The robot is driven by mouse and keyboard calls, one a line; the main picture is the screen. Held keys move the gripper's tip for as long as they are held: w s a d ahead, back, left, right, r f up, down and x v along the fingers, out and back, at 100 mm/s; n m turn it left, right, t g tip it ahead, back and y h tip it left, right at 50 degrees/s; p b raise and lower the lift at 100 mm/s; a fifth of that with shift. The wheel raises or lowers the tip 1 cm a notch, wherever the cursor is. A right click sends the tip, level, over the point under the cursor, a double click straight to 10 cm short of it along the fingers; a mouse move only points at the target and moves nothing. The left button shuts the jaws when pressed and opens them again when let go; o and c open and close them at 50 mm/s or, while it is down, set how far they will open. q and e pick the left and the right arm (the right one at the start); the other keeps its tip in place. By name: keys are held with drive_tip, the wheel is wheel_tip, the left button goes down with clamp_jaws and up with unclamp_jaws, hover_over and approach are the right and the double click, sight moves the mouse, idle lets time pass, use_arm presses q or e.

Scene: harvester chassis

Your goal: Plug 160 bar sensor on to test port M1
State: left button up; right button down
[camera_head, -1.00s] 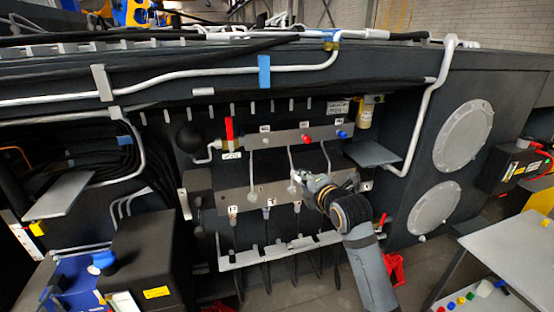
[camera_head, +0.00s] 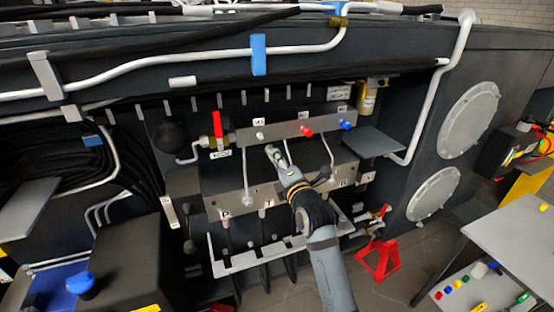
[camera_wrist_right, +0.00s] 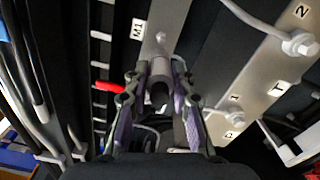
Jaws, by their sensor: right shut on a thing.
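The M1 test port (camera_head: 259,135) is a pale fitting at the left end of the upper grey manifold strip. In the right wrist view, the M1 label (camera_wrist_right: 137,28) and the bare port stub (camera_wrist_right: 161,38) show just ahead of my fingers. My right gripper (camera_head: 274,154) is just below and right of M1. In its wrist view, it is shut on a dark grey cylindrical sensor (camera_wrist_right: 159,90), held between both fingers. A gap shows between the sensor and the port in the picture; its depth is hard to tell. My left gripper is not in view.
A red cap (camera_head: 306,131) and a blue cap (camera_head: 347,125) sit on the same strip. A red-handled valve (camera_head: 217,124) stands left of M1. Thin grey pipes run below the strip. A light table (camera_head: 505,225) with small coloured parts below is at right.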

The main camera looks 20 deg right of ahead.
drive_tip(key=w, duration=0.4)
drive_tip(key=shift+w+f, duration=0.1)
drive_tip(key=shift+w, duration=0.6)
use_arm(q)
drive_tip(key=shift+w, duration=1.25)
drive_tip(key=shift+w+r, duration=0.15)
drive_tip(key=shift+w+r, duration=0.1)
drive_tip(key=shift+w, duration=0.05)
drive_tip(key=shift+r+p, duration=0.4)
drive_tip(key=shift+p, duration=0.15)
